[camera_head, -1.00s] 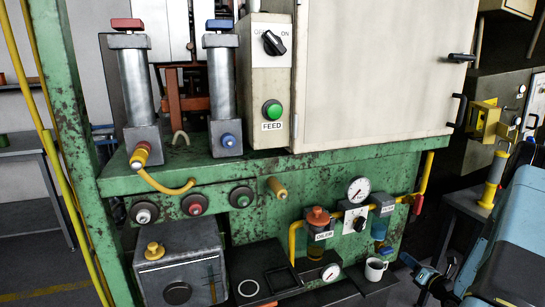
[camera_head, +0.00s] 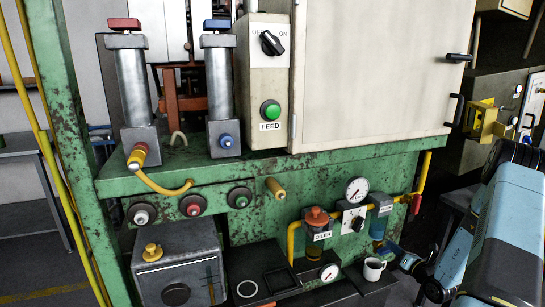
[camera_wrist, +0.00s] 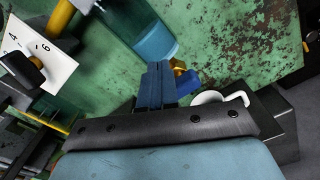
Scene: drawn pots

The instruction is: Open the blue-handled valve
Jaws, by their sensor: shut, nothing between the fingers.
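The blue-handled valve shows in the wrist view as a blue handle (camera_wrist: 186,82) on a small brass body, below the clear bowl of the filter. My gripper (camera_wrist: 158,68) is shut and empty, its two blue fingers together just left of the handle. I cannot tell whether the fingers touch it. In the head view my gripper (camera_head: 397,254) reaches in from the right, below the filter (camera_head: 378,228) and beside the mug. The valve is too small and crowded to make out clearly there.
A white mug (camera_head: 373,269) stands on the dark ledge close to my gripper; it also shows in the wrist view (camera_wrist: 208,97). The oiler (camera_head: 317,224), a gauge (camera_head: 358,190) and yellow pipe are to the left. A red-handled valve (camera_head: 416,203) hangs above right.

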